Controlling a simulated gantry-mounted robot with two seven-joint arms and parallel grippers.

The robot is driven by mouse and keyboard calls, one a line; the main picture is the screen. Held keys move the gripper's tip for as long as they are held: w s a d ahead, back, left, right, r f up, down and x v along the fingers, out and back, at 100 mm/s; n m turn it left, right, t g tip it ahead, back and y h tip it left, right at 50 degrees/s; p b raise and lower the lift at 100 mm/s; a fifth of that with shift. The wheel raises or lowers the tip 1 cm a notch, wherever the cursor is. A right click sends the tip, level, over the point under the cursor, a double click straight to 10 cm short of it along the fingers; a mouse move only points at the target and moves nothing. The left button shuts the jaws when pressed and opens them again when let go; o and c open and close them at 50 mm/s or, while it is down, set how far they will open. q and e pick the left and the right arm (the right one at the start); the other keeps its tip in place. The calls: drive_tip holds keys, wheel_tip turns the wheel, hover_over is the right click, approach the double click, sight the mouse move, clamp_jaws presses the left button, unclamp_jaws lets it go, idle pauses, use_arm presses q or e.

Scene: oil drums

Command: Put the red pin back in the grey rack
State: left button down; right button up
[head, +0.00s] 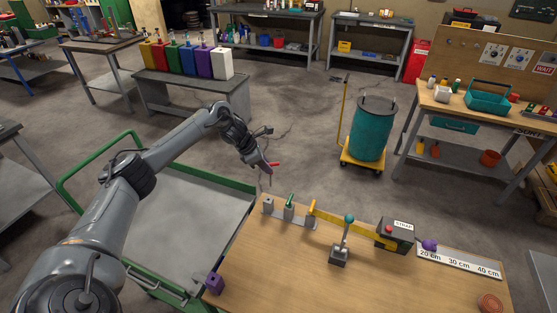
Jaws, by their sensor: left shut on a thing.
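The red pin (274,164) is in the jaws of my left gripper (267,168), which is shut on it. The gripper holds it in the air beyond the table's far left corner, above and apart from the grey rack. The grey rack (300,221) stands at the far left of the wooden table. A green pin (290,201) stands in its middle block and a yellow pin (311,207) in its right block. No pin shows in its left block (268,205). My right gripper is not in view.
A green-framed cart (190,220) stands left, a teal drum (369,130) beyond.

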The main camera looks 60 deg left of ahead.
use_arm(q)
wheel_tip(320, 180, down, 6)
drive_tip(key=s+b, duration=0.1)
drive_tip(key=b, duration=0.2)
drive_tip(key=shift+s+a+f, duration=0.15)
drive_tip(key=shift+a+f, duration=0.05)
idle(0.5)
drive_tip(key=shift+f+b, duration=0.1)
drive_tip(key=shift+b, duration=0.2)
idle(0.7)
drive_tip(key=shift+f+b, duration=0.45)
drive_tip(key=shift+b, duration=0.1)
drive_tip(key=shift+f, duration=0.3)
idle(0.8)
drive_tip(key=shift+f+b, duration=0.6)
drive_tip(key=shift+b, duration=0.1)
